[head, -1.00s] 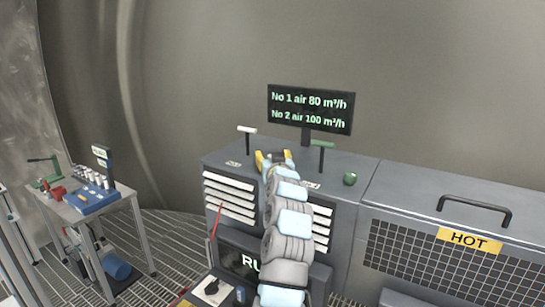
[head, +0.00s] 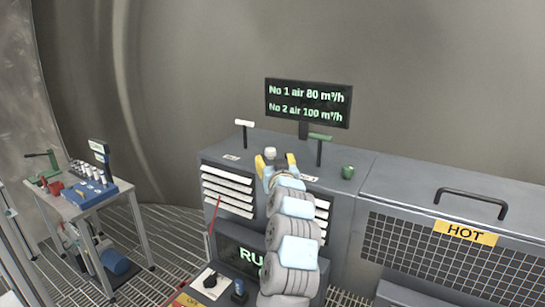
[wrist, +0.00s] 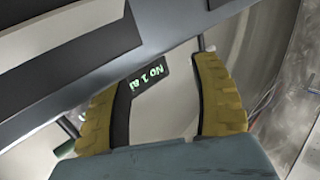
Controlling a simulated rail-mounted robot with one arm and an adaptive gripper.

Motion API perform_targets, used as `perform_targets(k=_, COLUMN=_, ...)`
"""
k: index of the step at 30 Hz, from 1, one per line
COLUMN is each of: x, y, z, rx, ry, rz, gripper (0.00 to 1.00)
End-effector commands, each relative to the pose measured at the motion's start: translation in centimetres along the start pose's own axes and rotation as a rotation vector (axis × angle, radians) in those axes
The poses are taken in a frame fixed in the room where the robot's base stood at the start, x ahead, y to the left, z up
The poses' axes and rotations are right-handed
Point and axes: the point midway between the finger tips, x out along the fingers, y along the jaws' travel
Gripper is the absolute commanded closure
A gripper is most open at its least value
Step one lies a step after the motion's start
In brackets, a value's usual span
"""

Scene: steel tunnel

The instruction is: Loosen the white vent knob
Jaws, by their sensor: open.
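The white vent knob (head: 270,152) stands on the grey cabinet top, between the white T-handle (head: 244,122) and the green T-handle (head: 320,137). My gripper (head: 275,162) is open, its two yellow fingers spread in front of and just below the knob as the head camera sees it. The knob shows above the gap between the fingertips. I cannot tell whether any finger touches it. In the wrist view my open gripper (wrist: 160,85) has no knob visible between its fingers; part of the display (wrist: 150,82) shows there instead.
A green knob (head: 348,172) sits on the cabinet top (head: 375,165) to the right. The display (head: 308,103) reads No 1 air 80 and No 2 air 100 m³/h. A guarded box labelled HOT (head: 466,234) stands at right. A tool table (head: 85,200) is at left.

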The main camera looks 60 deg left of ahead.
Motion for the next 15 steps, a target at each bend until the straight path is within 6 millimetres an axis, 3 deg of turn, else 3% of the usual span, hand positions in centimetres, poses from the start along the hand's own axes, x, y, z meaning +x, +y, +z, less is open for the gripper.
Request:
perform_targets(k=9, x=-3.2, y=0.1, z=-0.2, rx=-0.001, ry=0.005, rz=0.002, gripper=0.36)
perform_targets(k=15, x=-4.1, y=0.0, z=0.0, rx=0.001, ry=-0.001, rz=0.000, gripper=0.36)
